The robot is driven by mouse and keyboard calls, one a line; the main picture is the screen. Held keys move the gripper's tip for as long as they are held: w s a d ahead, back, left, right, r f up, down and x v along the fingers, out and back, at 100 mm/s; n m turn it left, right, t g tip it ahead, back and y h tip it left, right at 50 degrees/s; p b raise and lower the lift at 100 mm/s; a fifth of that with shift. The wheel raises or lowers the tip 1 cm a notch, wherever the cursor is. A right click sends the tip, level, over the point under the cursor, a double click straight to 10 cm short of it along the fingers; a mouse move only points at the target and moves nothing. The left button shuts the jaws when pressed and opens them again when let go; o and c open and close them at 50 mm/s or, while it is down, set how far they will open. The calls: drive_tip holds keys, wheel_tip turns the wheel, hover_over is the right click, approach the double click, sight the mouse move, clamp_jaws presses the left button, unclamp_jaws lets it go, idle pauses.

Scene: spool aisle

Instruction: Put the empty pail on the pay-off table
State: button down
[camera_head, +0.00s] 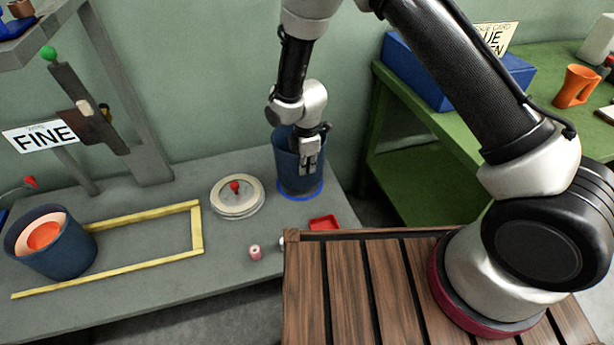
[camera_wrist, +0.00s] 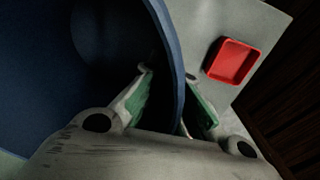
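A dark blue pail (camera_head: 289,160) stands upright on the grey bench (camera_head: 150,302), at its right back, over a bright blue ring. In the wrist view the pail's wall (camera_wrist: 168,45) rises large at left, and its dark inside shows nothing in it. My gripper (camera_head: 311,168) is at the pail's near rim, pointing down. In the wrist view my gripper (camera_wrist: 172,88) has one finger inside the pail and one outside, with gaps to the wall. A second blue pail (camera_head: 70,252) at the left holds orange material. I cannot tell which surface is the pay-off table.
A yellow outline (camera_head: 197,232) marks the grey bench. A round lid with a red knob (camera_head: 236,188), a small pink spool (camera_head: 254,252) and a red tray (camera_head: 324,223) lie nearby. A green table (camera_head: 440,122) at right holds a blue box (camera_head: 412,75) and an orange mug (camera_head: 575,88).

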drive_tip(key=shift+f, duration=2.15)
drive_tip(key=c, duration=1.6)
unclamp_jaws()
drive_tip(key=shift+c, duration=0.2)
wheel_tip(320, 180, up, 12)
drive_tip(key=shift+s+r, duration=0.1)
